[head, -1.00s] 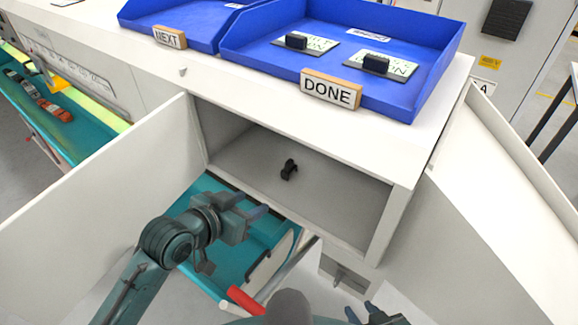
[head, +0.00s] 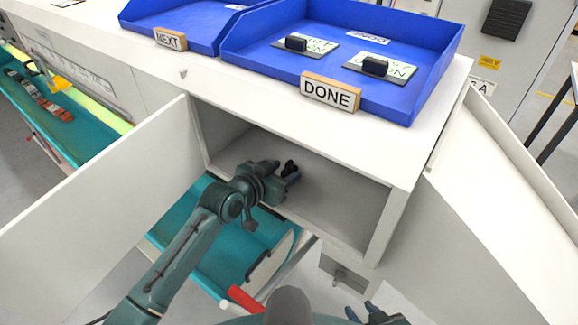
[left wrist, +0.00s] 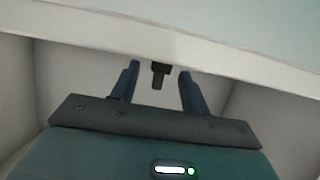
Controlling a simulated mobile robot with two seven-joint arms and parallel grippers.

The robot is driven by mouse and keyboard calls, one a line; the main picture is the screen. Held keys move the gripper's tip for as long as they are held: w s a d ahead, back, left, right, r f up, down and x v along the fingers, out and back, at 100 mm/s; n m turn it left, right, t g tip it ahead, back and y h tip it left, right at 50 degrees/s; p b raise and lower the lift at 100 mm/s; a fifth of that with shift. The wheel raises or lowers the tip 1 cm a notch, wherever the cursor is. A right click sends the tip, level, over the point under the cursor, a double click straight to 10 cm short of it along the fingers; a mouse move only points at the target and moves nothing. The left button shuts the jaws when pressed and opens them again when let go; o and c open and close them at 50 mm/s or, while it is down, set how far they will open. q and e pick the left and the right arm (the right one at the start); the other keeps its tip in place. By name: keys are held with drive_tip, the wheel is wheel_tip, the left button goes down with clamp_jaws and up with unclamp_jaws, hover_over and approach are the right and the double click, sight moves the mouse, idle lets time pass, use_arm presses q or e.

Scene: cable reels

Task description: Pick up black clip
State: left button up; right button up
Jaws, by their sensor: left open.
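The small black clip (head: 290,166) is inside the open white cabinet compartment, partly hidden behind my left gripper in the head view. My left gripper (head: 287,177) reaches into the compartment with its fingers at the clip. In the left wrist view the black clip (left wrist: 158,77) shows between the two spread fingers of the left gripper (left wrist: 160,88), without visible contact with either finger. My right gripper (head: 363,312) is at the bottom edge of the head view, away from the cabinet, its fingers apart and nothing seen between them.
The cabinet's left door (head: 110,195) and right door (head: 500,230) stand open around the compartment. On top are a blue tray (head: 408,108) with a DONE sign (head: 330,93), holding two black clips on cards, and another blue tray with a NEXT sign (head: 170,39).

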use_arm(q)
drive_tip(key=shift+x, duration=1.5)
drive_tip(key=shift+c, duration=0.5)
clamp_jaws()
